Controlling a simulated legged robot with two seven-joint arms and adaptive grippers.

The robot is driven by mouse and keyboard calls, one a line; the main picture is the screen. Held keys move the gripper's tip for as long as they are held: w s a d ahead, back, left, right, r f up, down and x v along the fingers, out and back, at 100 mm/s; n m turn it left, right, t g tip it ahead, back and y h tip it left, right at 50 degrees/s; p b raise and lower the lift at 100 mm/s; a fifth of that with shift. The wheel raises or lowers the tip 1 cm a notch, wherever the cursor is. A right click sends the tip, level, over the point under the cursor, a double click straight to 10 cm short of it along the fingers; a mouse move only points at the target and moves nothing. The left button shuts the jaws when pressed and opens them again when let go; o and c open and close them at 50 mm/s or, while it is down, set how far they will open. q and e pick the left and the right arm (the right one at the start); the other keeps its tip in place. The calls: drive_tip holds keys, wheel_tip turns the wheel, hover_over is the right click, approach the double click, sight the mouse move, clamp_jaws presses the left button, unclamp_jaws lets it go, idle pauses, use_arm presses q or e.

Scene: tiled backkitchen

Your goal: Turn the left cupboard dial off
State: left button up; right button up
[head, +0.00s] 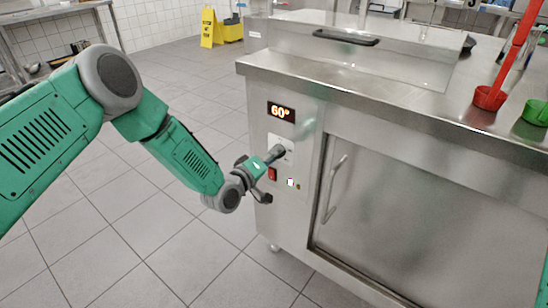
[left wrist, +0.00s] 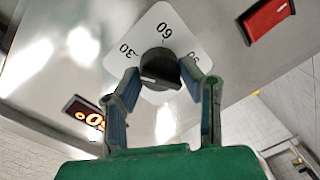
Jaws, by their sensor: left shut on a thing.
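The cupboard dial is a round black knob (left wrist: 159,68) on a white plate marked 30 and 60, seen in the left wrist view. In the head view the gripper mostly hides the knob, but its white plate (head: 288,143) shows. My left gripper (head: 278,153) reaches the panel from the left. In the left wrist view its two fingers (left wrist: 160,75) are closed around the knob, one on each side. An orange display (head: 281,112) above the dial reads 60°. My right gripper is not in view.
A red switch (head: 272,174) sits just below the dial, close to my left gripper. The steel cupboard door (head: 420,220) has a vertical handle (head: 334,188). Red (head: 490,97) and green (head: 536,112) containers stand on the counter.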

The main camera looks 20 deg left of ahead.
use_arm(q)
drive_tip(key=n+b, duration=0.2)
drive_tip(key=n, duration=0.2)
drive_tip(key=n+b, duration=0.3)
drive_tip(key=n, duration=0.1)
drive_tip(key=n+h+b, duration=0.1)
drive_tip(key=n+b, duration=0.2)
drive_tip(key=n, duration=0.1)
drive_tip(key=shift+s+a+f, duration=0.1)
drive_tip(key=shift+a+f, duration=0.1)
drive_tip(key=shift+f, duration=0.2)
idle(0.3)
drive_tip(key=o, duration=1.1)
drive_tip(key=shift+c, duration=0.2)
drive_tip(key=shift+o, duration=0.4)
drive_tip(key=shift+r, duration=0.2)
